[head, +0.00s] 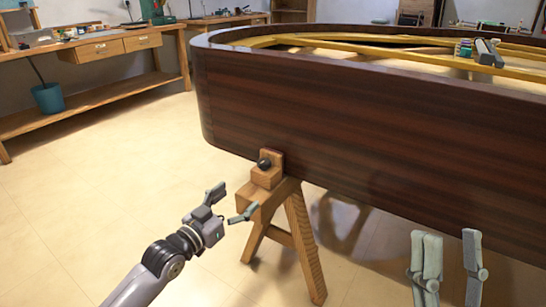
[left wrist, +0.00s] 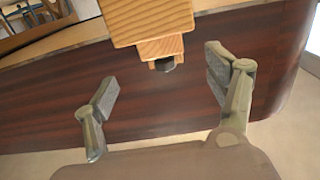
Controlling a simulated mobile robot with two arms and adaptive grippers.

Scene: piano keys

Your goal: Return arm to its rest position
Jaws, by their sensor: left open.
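My left arm comes in from the bottom left of the head view. My left gripper (head: 237,199) is open and empty, in front of the wooden trestle. Its two spread fingers also show in the left wrist view (left wrist: 160,90), with nothing between them. My right gripper (head: 450,250) shows at the bottom right of the head view, fingers pointing up and apart, with nothing seen between them. The rest of the right arm is out of view. The dark wooden piano case (head: 330,115) stands behind both grippers. It also shows in the left wrist view (left wrist: 50,90). No piano keys are visible.
The wooden trestle (head: 297,235) with a dark knob (head: 264,163) stands under the case, close to my left gripper. A workbench (head: 100,45) and blue bucket (head: 48,98) are at the left. Small items (head: 482,52) lie on the piano frame. The left floor is clear.

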